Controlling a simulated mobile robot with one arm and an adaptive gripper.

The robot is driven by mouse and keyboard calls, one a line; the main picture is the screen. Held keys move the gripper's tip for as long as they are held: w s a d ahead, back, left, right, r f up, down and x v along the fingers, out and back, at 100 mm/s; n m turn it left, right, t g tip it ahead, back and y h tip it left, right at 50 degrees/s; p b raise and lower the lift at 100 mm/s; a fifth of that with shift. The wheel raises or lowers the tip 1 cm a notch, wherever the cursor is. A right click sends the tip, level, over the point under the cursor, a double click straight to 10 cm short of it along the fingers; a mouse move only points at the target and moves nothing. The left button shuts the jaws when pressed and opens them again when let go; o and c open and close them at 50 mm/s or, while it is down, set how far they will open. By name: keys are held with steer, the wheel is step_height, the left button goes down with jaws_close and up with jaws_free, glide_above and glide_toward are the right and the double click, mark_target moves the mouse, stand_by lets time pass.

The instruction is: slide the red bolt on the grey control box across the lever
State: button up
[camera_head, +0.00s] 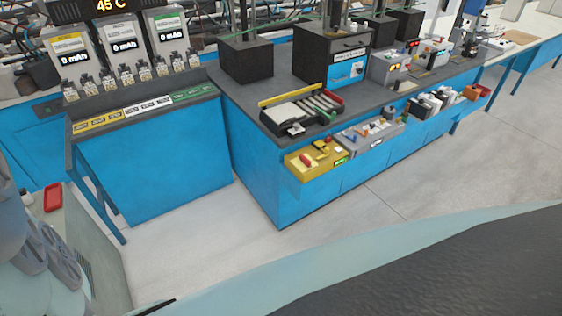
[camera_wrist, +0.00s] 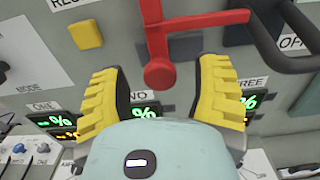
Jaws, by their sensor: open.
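The grey control box (camera_wrist: 185,75) fills the wrist view. The red bolt (camera_wrist: 158,40) shows at the top centre as an upright bar with a round end, and a red arm reaches right from it. The black lever (camera_wrist: 285,40) curves at the upper right, close to the tip of that arm. Whether the arm crosses the lever I cannot tell. My gripper (camera_wrist: 160,68) is open, its yellow-padded fingers on either side of the bolt's round lower end. A gap shows between each finger and the bolt. I cannot make out the bolt in the head view.
On the box are a yellow square button (camera_wrist: 86,35), green-lit displays (camera_wrist: 145,112) and an OFF label (camera_wrist: 291,42). The head view shows blue benches (camera_head: 150,160) with meters, a yellow box (camera_head: 315,160) and trays. The grey floor (camera_head: 400,190) between is clear.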

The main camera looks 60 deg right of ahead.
steer(key=shift+w+a, duration=0.2)
steer(key=shift+a, duration=0.35)
steer(key=shift+c, duration=0.2)
jaws_close()
